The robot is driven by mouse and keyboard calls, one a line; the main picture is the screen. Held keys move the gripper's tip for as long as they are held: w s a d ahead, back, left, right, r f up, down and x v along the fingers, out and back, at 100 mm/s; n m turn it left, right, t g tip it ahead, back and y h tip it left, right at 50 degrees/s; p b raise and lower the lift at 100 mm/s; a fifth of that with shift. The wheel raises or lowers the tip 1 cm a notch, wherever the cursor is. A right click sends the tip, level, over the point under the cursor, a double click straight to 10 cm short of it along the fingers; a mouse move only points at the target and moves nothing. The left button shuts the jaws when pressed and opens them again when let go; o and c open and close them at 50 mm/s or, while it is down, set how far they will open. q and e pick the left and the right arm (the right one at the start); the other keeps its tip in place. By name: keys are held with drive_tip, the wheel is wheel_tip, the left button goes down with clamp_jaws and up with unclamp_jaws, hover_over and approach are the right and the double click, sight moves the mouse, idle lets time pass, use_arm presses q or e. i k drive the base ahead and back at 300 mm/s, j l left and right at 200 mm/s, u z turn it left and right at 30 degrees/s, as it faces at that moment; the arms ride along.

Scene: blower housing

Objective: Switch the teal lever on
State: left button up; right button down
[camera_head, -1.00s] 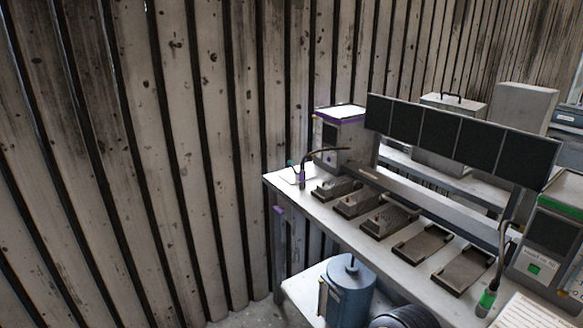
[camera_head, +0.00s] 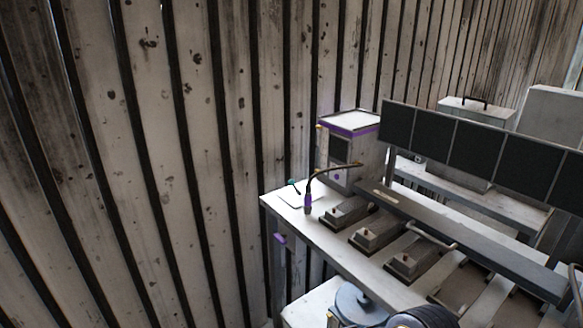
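The teal lever (camera_head: 292,183) is a tiny teal-tipped part at the far left end of the workbench, beside a small white plate (camera_head: 291,200). It stands left of a black gooseneck with a purple base (camera_head: 308,204). It is too small to tell which way it is set. Neither of my grippers is in view.
The white workbench (camera_head: 327,243) carries a grey box with purple trim (camera_head: 350,152), several dark grey fixtures (camera_head: 377,234) and a row of dark panels (camera_head: 475,150). A blue-grey cylinder (camera_head: 357,303) stands in front. A plank wall (camera_head: 150,170) closes the left side.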

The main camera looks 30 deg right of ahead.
sight(292, 181)
drive_tip(key=i+l+z, duration=0.25)
drive_tip(key=i, duration=0.7)
drive_tip(key=i+j+z, duration=0.1)
drive_tip(key=i+z, duration=0.15)
drive_tip(key=i, duration=0.65)
